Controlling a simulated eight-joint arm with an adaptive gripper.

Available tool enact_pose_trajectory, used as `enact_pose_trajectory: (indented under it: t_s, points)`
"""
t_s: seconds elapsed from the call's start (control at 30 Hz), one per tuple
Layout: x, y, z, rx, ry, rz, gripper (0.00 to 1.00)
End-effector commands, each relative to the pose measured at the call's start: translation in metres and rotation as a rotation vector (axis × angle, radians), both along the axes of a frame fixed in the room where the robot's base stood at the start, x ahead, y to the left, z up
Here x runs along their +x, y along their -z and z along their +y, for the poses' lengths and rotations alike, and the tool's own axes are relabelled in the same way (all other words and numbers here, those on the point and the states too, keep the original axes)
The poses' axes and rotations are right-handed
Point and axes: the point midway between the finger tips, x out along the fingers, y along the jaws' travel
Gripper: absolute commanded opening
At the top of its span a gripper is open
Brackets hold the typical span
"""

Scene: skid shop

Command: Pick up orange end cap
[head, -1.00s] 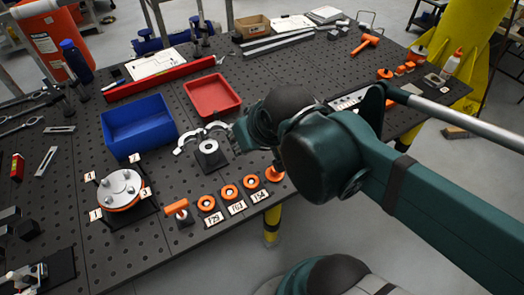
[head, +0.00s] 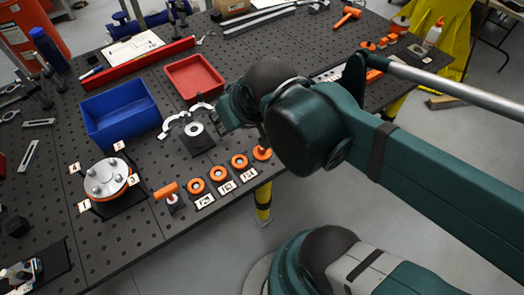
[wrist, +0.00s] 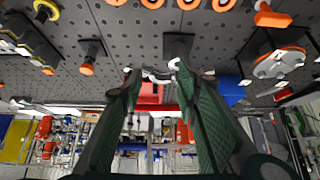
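Several orange round pieces lie in a row along the table's front edge in the head view. Three are rings with number labels: a left ring (head: 196,186), a middle ring (head: 217,173) and a right ring (head: 239,161). A fourth orange piece (head: 262,153), partly behind my arm, is at the row's right end. I cannot tell which is the end cap. The row also shows at the top of the wrist view (wrist: 152,3). My gripper (wrist: 157,72) is open and empty, its two green fingers apart, above the table. In the head view it is largely hidden by my arm.
A black stand with a pale ring (head: 195,130) is close to my gripper. A blue bin (head: 120,115), a red tray (head: 195,78) and a flanged disc with studs (head: 107,180) stand nearby. An orange T-handle (head: 166,190) is left of the row.

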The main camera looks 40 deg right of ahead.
Motion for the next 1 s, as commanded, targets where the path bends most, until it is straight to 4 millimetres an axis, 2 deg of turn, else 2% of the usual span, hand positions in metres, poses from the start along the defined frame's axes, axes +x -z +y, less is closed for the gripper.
enact_pose_trajectory:
  t_s: [0.47, 0.67, 1.0]
  points:
    - [0.002, 0.003, -0.001, -0.03, -0.032, 0.016, 0.32]
    - [0.006, 0.013, -0.006, -0.121, -0.131, 0.067, 0.32]
    - [0.014, 0.042, -0.019, -0.337, -0.399, 0.21, 0.32]
